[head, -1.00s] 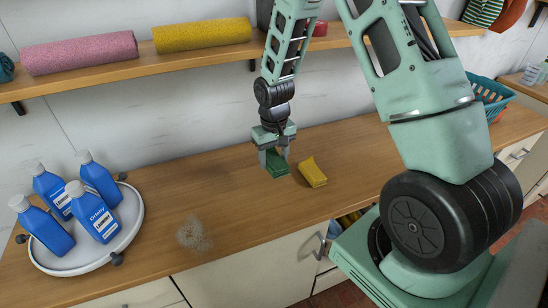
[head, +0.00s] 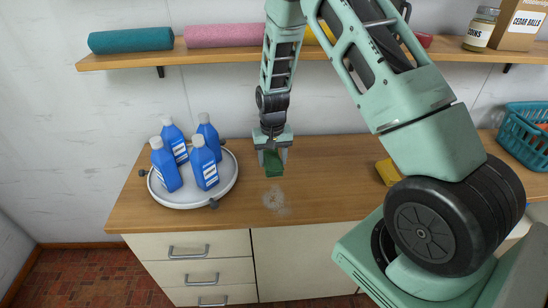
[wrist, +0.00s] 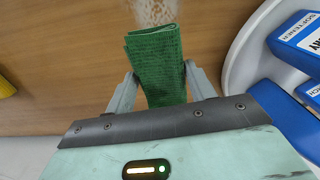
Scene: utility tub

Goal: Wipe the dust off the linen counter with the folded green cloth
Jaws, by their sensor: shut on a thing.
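My gripper (head: 272,151) is shut on the folded green cloth (head: 274,165), which also shows between the fingers in the wrist view (wrist: 156,62). The cloth hangs below the fingers, over the wooden linen counter (head: 330,190). A pale, speckled dust patch (head: 276,201) lies on the counter just in front of the cloth in the head view. In the wrist view the dust (wrist: 154,10) shows at the top edge, just beyond the cloth's far end. I cannot tell whether the cloth touches the counter.
A round white tray (head: 228,182) with several blue bottles (head: 205,168) stands left of the gripper, with dark knobs around it. A yellow folded cloth or sponge (head: 387,172) lies to the right. A shelf (head: 225,55) with rolled towels runs above. A teal basket (head: 524,140) stands far right.

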